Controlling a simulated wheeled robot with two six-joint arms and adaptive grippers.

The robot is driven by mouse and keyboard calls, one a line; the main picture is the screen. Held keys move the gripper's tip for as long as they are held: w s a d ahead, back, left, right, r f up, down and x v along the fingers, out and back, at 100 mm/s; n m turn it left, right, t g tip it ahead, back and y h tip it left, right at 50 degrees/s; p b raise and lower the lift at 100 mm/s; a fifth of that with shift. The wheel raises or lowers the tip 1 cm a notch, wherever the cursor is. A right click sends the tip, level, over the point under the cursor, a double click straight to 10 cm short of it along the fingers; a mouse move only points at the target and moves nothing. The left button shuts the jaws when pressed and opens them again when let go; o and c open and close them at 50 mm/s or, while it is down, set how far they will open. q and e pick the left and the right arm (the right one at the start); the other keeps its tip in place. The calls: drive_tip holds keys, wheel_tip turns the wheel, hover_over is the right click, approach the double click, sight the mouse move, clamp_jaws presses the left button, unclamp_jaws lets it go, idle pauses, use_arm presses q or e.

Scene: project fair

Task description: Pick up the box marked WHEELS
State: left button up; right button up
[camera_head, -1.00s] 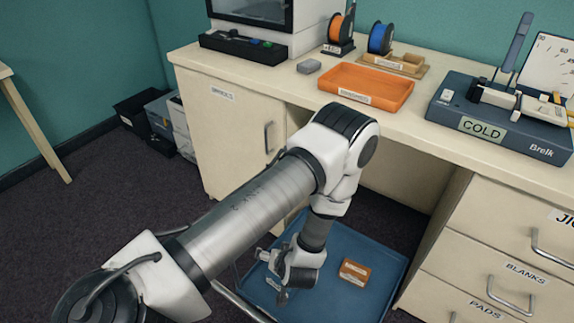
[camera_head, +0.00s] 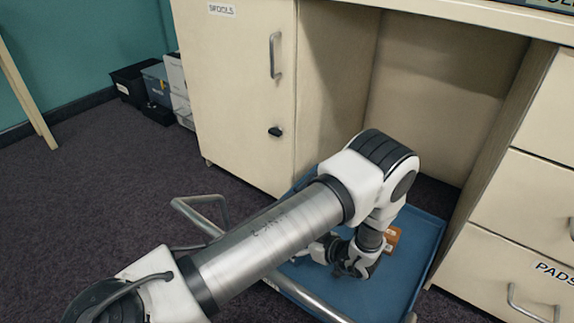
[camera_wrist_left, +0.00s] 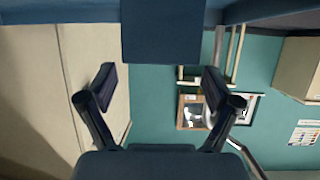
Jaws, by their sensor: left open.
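A small orange-brown box (camera_head: 393,236) lies on the blue tray (camera_head: 405,285) of a cart, in the head view. It is partly hidden behind my left wrist, and I cannot read its label, so I cannot tell whether it says WHEELS. My left gripper (camera_head: 340,262) is over the tray, to the left of this box and close to it. In the left wrist view my left gripper (camera_wrist_left: 160,85) has its two fingers wide apart with nothing between them. The box does not clearly show in the wrist view. My right gripper is out of view.
The cart has a metal handle (camera_head: 205,215) at its left. A cream cabinet (camera_head: 235,95) labelled SPOOLS and a drawer unit (camera_head: 520,225) flank the open knee space behind the cart. Several dark bins (camera_head: 140,82) stand against the far wall. Dark carpet is free at left.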

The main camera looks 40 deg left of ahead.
use_arm(q)
drive_tip(key=b+x, duration=0.1)
drive_tip(key=x, duration=0.1)
drive_tip(key=b+x, duration=0.2)
drive_tip(key=x, duration=0.1)
drive_tip(key=shift+a+f, duration=0.15)
drive_tip(key=shift+f, duration=0.2)
drive_tip(key=shift+a+r, duration=0.1)
drive_tip(key=shift+r, duration=0.1)
drive_tip(key=c, duration=1.4)
drive_tip(key=shift+o, duration=0.2)
